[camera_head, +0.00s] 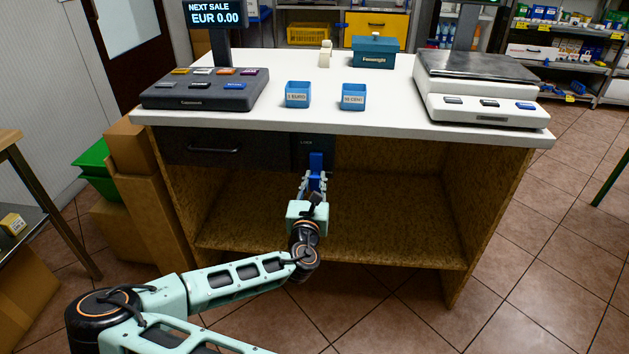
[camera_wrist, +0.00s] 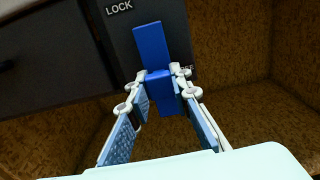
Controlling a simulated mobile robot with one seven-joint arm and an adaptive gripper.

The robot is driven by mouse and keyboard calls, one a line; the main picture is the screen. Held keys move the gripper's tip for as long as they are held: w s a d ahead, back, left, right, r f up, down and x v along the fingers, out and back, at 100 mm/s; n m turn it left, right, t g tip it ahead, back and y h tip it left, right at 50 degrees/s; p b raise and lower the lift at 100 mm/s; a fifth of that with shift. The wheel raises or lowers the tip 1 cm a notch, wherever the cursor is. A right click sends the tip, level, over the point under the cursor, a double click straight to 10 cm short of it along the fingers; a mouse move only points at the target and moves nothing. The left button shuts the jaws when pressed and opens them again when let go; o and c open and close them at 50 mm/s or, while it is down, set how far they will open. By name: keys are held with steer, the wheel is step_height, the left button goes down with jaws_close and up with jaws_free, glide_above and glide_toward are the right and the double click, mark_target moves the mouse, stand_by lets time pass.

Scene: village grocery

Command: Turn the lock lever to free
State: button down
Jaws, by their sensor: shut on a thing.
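The blue lock lever (camera_wrist: 152,50) sits on a dark lock plate (camera_wrist: 118,32) marked "LOCK" under the counter's front edge. A second label on the plate is mostly hidden behind my gripper. The lever stands close to upright and also shows in the head view (camera_head: 316,160). My gripper (camera_wrist: 160,76) is shut on the lower part of the lever, with one finger on each side. In the head view my gripper (camera_head: 315,182) reaches up to the plate from below and in front.
A dark drawer (camera_head: 180,150) with a handle is left of the plate. The white countertop (camera_head: 400,108) overhangs above and carries a cash register (camera_head: 205,90), two blue coin cups (camera_head: 298,94) and a scale (camera_head: 480,90). The open shelf (camera_head: 380,225) below is empty.

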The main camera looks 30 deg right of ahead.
steer(key=c, duration=1.7)
jaws_free()
steer(key=shift+s, duration=0.1)
steer(key=v, duration=1.2)
